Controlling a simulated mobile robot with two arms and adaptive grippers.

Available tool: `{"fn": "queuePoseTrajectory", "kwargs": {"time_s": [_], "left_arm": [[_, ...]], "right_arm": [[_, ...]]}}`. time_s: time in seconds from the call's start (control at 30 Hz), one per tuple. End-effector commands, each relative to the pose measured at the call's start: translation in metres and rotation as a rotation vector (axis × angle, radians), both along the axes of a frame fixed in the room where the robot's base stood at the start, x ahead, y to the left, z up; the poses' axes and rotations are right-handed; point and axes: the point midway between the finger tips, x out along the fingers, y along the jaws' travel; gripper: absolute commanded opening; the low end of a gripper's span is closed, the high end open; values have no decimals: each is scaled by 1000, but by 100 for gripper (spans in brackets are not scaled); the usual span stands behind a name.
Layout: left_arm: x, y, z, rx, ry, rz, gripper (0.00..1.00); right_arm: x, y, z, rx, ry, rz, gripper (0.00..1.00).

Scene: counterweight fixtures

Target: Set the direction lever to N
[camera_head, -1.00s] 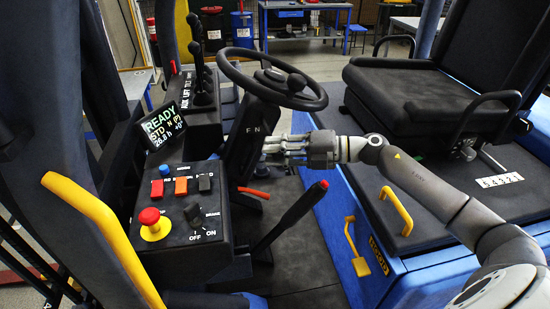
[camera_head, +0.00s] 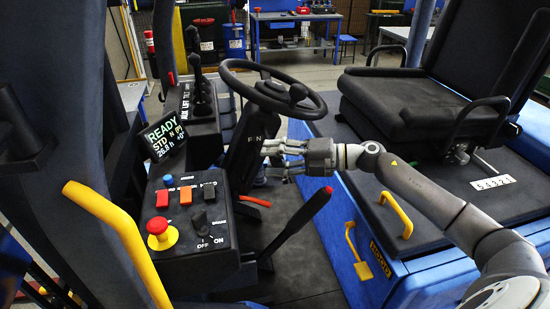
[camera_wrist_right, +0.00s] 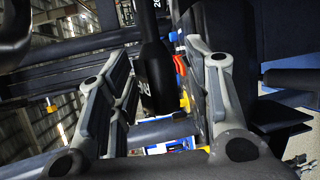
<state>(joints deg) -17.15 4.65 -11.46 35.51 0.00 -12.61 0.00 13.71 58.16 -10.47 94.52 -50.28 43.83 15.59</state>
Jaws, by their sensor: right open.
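The steering column (camera_head: 243,142) stands under the steering wheel, with white letters F and N on its side. I cannot make out the direction lever itself; it may be hidden by the column or my fingers. In the right wrist view, the open fingers (camera_wrist_right: 158,60) stand either side of the dark column (camera_wrist_right: 154,70). I cannot tell whether they touch anything. My left gripper is out of view.
The steering wheel (camera_head: 232,69) is just above my right gripper. A console with a red stop button (camera_head: 157,226) is on the left. The seat (camera_head: 420,105) is on the right.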

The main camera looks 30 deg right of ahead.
Motion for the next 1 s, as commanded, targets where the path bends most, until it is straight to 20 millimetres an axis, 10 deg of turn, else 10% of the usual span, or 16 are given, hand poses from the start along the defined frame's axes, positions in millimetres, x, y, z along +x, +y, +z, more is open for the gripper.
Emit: {"fn": "queuePoseTrajectory", "kwargs": {"time_s": [1.0], "left_arm": [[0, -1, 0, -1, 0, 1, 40]], "right_arm": [[-68, -83, 14, 0, 2, 0, 46]]}}
